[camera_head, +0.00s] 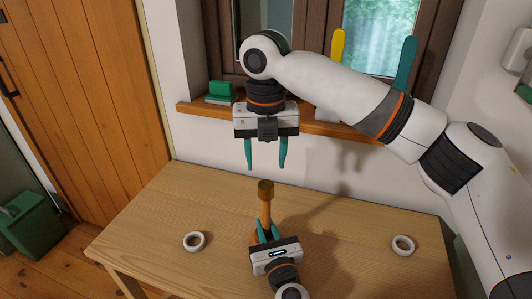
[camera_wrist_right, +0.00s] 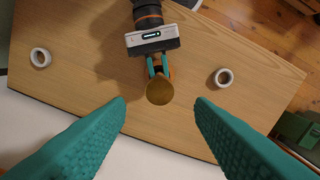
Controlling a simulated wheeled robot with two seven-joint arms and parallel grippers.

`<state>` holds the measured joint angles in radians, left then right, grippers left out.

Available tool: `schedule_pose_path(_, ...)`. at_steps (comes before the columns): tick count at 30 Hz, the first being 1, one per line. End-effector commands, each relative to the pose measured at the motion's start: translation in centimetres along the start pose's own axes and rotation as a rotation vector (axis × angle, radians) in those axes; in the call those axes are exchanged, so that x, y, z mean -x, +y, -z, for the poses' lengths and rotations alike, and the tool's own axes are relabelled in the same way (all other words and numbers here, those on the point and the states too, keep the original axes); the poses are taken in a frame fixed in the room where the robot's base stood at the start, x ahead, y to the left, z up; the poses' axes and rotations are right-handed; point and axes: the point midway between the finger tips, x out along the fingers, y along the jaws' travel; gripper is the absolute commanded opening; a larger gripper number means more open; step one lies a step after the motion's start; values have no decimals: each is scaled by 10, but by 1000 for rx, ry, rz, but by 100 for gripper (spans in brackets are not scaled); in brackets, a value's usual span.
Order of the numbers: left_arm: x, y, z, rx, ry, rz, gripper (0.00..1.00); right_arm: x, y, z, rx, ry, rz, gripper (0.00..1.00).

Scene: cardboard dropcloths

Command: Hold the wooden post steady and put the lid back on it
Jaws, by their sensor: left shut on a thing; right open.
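The wooden post (camera_head: 266,214) stands upright on the table. A wider, round, brown lid (camera_head: 265,187) sits on its top end; whether it is fully seated cannot be told. From above, in the right wrist view, the lid (camera_wrist_right: 159,91) hides most of the post. My left gripper (camera_head: 266,234) is shut on the lower part of the post from the front. My right gripper (camera_head: 266,167) is open and empty, pointing down above the lid and apart from it. In the right wrist view its two teal fingers (camera_wrist_right: 160,103) spread to either side of the lid.
A white ring (camera_head: 194,242) lies on the table left of the post, and another white ring (camera_head: 403,246) lies to the right. The wooden table (camera_head: 150,225) is otherwise clear. A window sill (camera_head: 190,107) with a green-topped item (camera_head: 221,91) runs behind my right gripper.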

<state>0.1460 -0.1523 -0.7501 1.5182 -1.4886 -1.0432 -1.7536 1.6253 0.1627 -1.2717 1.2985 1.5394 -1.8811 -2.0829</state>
Motion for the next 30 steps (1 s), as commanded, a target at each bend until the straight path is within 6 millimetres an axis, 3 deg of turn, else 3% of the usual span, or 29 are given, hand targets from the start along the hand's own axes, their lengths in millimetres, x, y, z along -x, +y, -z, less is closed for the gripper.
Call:
schedule_pose_path(15, 0, 0, 0, 0, 1, 0, 0, -69, 0, 0, -2, -1, 0, 49)
schedule_pose_path(27, 0, 0, 0, 0, 1, 0, 0, -77, 0, 0, -2, 0, 0, 49)
schedule_pose_path(30, 0, 0, 0, 0, 1, 0, 0, -77, 0, 0, -2, 0, 0, 36)
